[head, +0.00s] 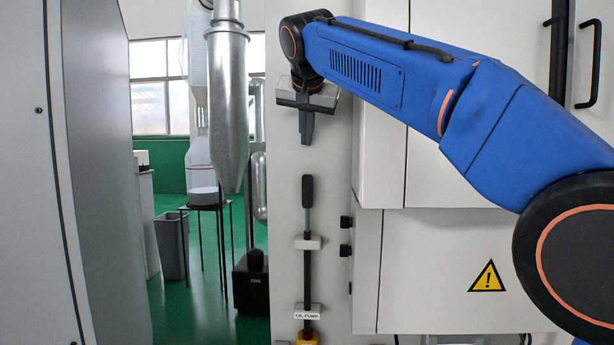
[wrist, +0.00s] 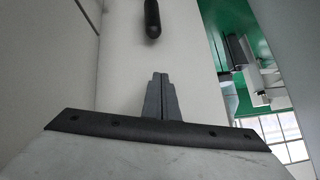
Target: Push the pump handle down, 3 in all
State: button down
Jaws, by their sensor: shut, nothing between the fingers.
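The pump handle (head: 307,192) is a dark upright grip on a thin rod, mounted on a pale grey panel in the head view. My gripper (head: 307,140) points down above the handle, with a clear gap between fingertips and grip. Its fingers are shut and empty. In the wrist view the closed fingertips (wrist: 160,76) point toward the black grip end (wrist: 152,20), apart from it.
White cabinets with black handles (head: 560,50) and a yellow warning sign (head: 486,277) stand to the right. Dark knobs (head: 346,222) stick out beside the pump panel. A large grey cabinet (head: 100,180) fills the left. A metal duct (head: 227,100) hangs behind.

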notch_tip(320, 180, up, 3)
jog(key=n, duration=3)
jog(key=shift+d+r, duration=0.1)
send_over(307, 177)
jog(key=shift+f, duration=4.4)
jog(key=shift+f, duration=0.15)
jog(key=shift+f, duration=0.25)
